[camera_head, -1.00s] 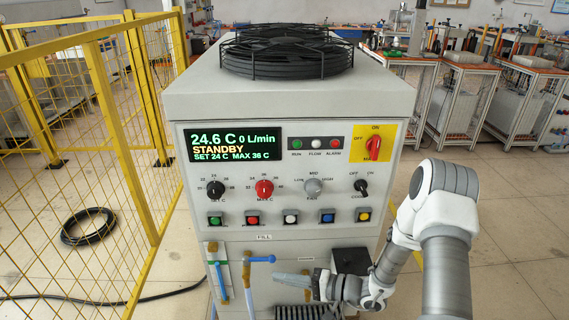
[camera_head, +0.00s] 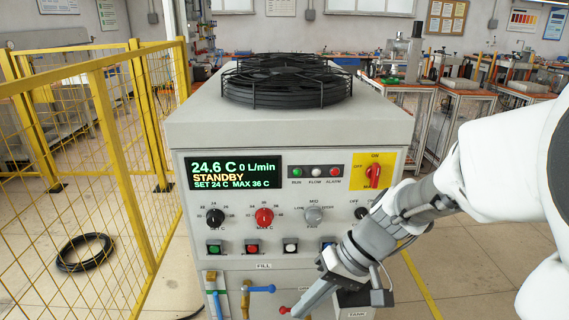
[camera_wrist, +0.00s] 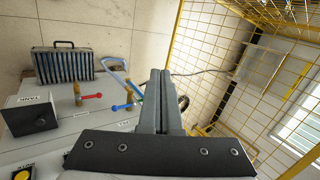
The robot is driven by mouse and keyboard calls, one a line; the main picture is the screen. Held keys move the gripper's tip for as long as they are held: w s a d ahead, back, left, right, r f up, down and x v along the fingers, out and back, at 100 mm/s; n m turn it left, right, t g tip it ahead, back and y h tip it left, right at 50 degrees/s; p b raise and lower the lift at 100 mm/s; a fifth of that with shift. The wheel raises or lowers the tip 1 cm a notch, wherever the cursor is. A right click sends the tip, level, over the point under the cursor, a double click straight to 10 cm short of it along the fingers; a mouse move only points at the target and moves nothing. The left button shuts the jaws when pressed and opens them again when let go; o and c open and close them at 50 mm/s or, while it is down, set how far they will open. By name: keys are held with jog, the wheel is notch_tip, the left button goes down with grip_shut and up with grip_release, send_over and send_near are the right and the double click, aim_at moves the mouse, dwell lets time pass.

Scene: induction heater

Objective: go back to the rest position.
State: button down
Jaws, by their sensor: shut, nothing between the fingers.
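My gripper (camera_head: 302,304) is shut and empty, pointing down and left in front of the lower right of the heater's cooling unit (camera_head: 290,128). In the wrist view, its two fingers (camera_wrist: 160,76) lie together with nothing between them. My arm comes in from the right and covers part of the panel's right side, including the rightmost button area. The wrist view shows the blue valve handle (camera_wrist: 122,107) and the red valve handle (camera_wrist: 92,96) left of the fingers, apart from them. The display (camera_head: 234,171) reads 24.6 C, 0 L/min, STANDBY.
A yellow mesh fence (camera_head: 110,170) stands to the left, with a black hose coil (camera_head: 84,252) on the floor. The black tank box (camera_wrist: 30,115) sticks out from the unit's front. Workbenches (camera_head: 400,115) stand behind right. Open floor lies to the right.

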jog(key=s+d+r+m+t+h, duration=0.2)
jog(key=s+d+r+t+h, duration=0.45)
jog(key=d+r, duration=0.35)
notch_tip(320, 180, up, 12)
jog(key=p, duration=1.2)
jog(key=shift+s+d+r, duration=0.15)
jog(key=shift+s+r, duration=0.05)
jog(key=shift+r, duration=0.05)
jog(key=shift+h, duration=0.25)
dwell(0.9)
